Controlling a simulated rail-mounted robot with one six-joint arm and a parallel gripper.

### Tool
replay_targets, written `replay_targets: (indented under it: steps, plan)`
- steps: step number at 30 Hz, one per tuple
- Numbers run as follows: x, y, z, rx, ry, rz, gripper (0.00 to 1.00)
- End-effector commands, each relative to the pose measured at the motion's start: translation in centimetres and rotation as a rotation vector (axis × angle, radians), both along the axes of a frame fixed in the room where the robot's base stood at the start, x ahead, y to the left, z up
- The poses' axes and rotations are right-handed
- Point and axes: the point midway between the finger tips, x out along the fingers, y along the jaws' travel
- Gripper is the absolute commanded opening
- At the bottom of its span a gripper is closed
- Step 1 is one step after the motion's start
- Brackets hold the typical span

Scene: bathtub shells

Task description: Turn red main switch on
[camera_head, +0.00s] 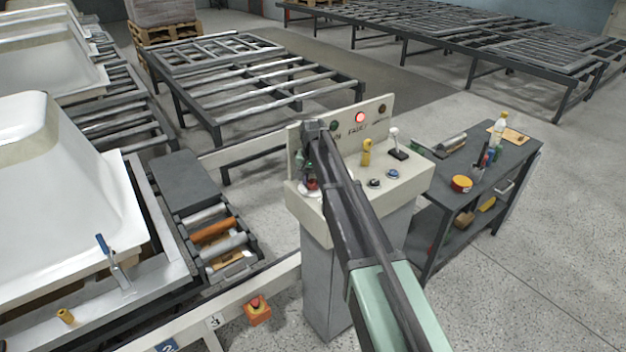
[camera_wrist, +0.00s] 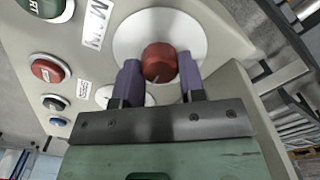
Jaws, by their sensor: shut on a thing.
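The red main switch (camera_wrist: 158,60) is a round red knob on a white disc, on the beige control console (camera_head: 415,180). In the wrist view it sits between the two purple fingers of my gripper (camera_wrist: 160,68), which is shut on it. A label reading "MAIN" is beside the disc. A small pale line shows on the knob, but I cannot tell which setting it marks. In the head view the switch is at the console's left end, largely hidden by my arm.
The console also has a lit red FAULT lamp (camera_head: 360,117), a yellow knob (camera_head: 366,153), a joystick (camera_head: 396,145) and buttons. A dark workbench (camera_head: 500,165) with bottles and tape stands at right.

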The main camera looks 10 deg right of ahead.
Motion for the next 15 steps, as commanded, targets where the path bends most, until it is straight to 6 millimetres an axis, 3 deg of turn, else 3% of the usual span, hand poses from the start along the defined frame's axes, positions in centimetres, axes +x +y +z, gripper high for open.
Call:
replay_targets:
  steps: [15]
  plan:
    - [-0.04, -0.01, -0.01, 0.0, 0.001, -0.064, 0.14]
